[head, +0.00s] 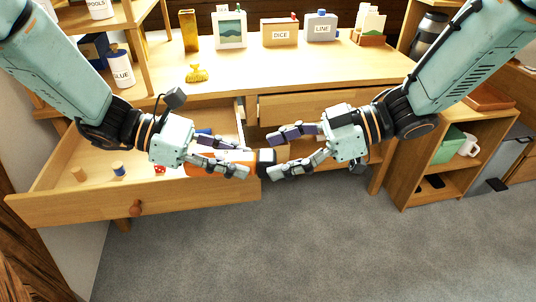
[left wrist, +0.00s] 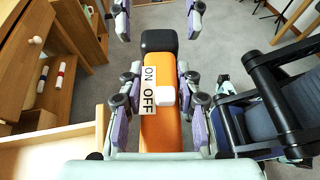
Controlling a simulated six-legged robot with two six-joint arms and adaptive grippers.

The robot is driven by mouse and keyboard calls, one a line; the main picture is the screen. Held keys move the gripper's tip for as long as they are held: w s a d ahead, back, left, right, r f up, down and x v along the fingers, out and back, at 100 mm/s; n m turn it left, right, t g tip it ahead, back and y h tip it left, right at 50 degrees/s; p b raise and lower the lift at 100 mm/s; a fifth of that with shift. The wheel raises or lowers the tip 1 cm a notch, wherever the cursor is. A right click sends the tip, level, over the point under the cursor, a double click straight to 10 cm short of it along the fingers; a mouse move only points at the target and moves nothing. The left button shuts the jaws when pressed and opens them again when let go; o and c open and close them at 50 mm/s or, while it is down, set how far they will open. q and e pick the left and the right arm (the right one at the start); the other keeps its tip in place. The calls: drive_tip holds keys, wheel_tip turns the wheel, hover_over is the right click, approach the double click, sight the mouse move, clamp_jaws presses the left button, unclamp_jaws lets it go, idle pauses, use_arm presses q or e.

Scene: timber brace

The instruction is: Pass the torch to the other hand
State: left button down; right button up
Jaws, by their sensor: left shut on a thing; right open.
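The torch (left wrist: 160,72) has an orange body, a black end, a white switch and an ON/OFF label. In the head view its orange body (head: 203,160) is partly covered by my left fingers and its black end (head: 266,158) points right. My left gripper (head: 240,160) is shut on the orange body, with fingers on both sides. My right gripper (head: 271,156) is open and faces it, its fingertips on either side of the black end. In the left wrist view the right fingertips (left wrist: 158,18) flank the far end; I cannot see clear contact.
An open drawer (head: 75,205) with small spools lies below and left of the hands. The desk (head: 285,75) behind holds a DICE box (head: 280,33), a LINE container (head: 321,27) and a yellow object (head: 196,73). A shelf unit (head: 400,190) stands right. Carpet in front is clear.

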drive_tip(key=shift+x, duration=1.35)
drive_tip(key=shift+c, duration=0.4)
drive_tip(key=c, duration=1.2)
use_arm(q)
drive_tip(key=c, duration=0.8)
unclamp_jaws()
drive_tip(key=shift+c, duration=0.2)
use_arm(e)
drive_tip(key=shift+c, duration=0.5)
